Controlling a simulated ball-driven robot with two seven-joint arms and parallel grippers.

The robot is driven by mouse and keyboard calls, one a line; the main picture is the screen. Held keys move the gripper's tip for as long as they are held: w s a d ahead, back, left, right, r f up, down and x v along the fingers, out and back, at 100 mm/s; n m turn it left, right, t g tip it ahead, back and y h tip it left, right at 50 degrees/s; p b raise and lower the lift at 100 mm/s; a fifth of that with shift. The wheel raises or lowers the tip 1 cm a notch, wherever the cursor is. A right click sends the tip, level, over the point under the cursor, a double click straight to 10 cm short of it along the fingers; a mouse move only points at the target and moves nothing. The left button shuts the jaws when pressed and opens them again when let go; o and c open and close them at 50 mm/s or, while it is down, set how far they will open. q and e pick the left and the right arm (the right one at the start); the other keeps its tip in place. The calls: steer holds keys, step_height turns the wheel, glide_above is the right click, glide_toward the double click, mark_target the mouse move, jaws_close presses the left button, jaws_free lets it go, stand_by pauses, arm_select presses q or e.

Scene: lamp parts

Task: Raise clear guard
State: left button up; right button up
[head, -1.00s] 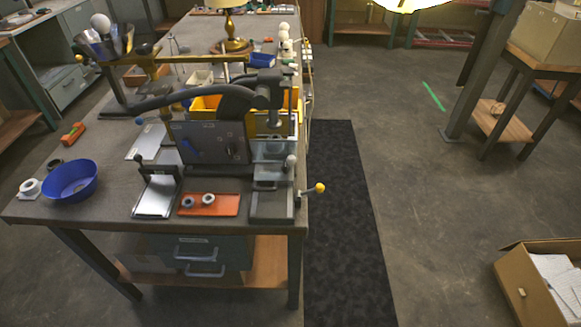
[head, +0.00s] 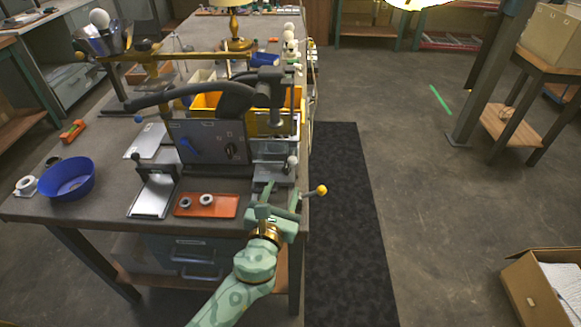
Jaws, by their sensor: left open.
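A bench machine with a grey front panel (head: 211,142) stands at the near end of the workbench. A pale, see-through panel that looks like the clear guard (head: 275,127) hangs on its right side, below the dark head and above the small grey base. Its exact edges are hard to tell. My left gripper (head: 278,203) is open and empty in front of the base, lower than the guard and apart from it. It partly hides the base and the yellow-knobbed lever (head: 320,190). My right gripper is not in view.
An orange tray (head: 222,208) with two rings lies left of my gripper. A blue bowl (head: 66,180) sits at the bench's left. A yellow bin (head: 206,103) stands behind the machine. The floor mat (head: 343,220) on the right is clear.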

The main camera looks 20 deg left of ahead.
mark_target(276, 143)
arm_select(q)
steer(key=w, duration=0.6)
steer(key=w+b, duration=0.1)
steer(key=w, duration=0.2)
steer(key=shift+a, duration=0.35)
steer(key=shift+s, duration=0.1)
